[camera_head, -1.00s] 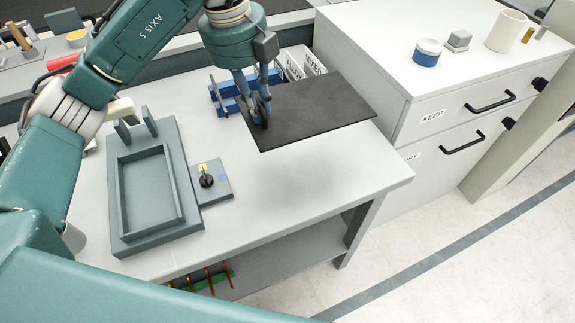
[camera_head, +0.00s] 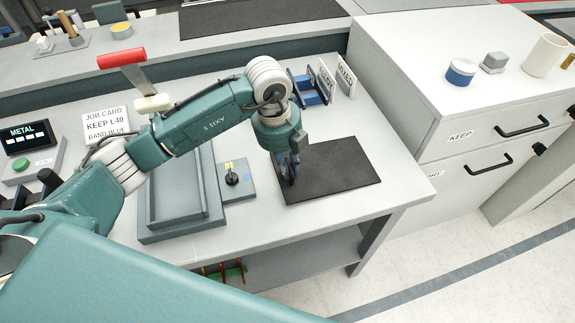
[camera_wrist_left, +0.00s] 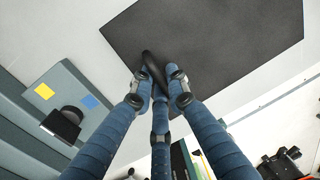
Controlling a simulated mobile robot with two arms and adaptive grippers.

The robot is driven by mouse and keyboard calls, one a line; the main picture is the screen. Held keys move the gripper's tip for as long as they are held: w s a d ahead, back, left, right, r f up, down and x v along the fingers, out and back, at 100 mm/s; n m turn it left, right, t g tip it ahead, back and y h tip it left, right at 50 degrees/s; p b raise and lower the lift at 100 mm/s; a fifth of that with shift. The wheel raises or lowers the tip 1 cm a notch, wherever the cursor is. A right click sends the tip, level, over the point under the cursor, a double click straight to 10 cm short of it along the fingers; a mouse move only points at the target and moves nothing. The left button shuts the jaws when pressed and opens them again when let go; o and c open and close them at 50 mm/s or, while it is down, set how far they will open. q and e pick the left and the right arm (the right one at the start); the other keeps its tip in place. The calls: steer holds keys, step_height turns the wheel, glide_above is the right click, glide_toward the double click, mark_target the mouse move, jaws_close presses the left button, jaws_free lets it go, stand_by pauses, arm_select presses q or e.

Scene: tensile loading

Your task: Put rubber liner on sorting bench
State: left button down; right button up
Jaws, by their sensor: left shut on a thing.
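The rubber liner (camera_head: 335,170), a flat black sheet, lies level on or just above the pale sorting bench (camera_head: 390,145), near its right end. No clear gap under it shows. My left gripper (camera_head: 290,180) is at the liner's left side, pointing down. In the left wrist view the liner (camera_wrist_left: 215,40) spreads out beyond the fingertips. There my left gripper (camera_wrist_left: 162,80) is shut on a dark raised part at the liner's near edge. The fingers partly hide the grip. My right gripper is not in view.
A grey tray fixture (camera_head: 180,195) and a small plate with a black knob (camera_head: 232,178) stand left of the liner. A blue rack (camera_head: 308,88) with white cards is behind it. A white drawer cabinet (camera_head: 400,75) borders the bench on the right.

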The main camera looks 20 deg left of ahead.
arm_select(q)
steer(key=shift+f, duration=0.35)
steer(key=c, duration=1.7)
jaws_free()
steer(key=r+b, duration=0.1)
steer(key=r, duration=0.3)
steer(key=a+r, duration=0.1)
steer(key=r, duration=0.3)
steer(key=s+r+b, duration=0.1)
steer(key=r, duration=0.3)
steer(key=shift+a+b, duration=0.2)
steer(key=shift+b, duration=0.15)
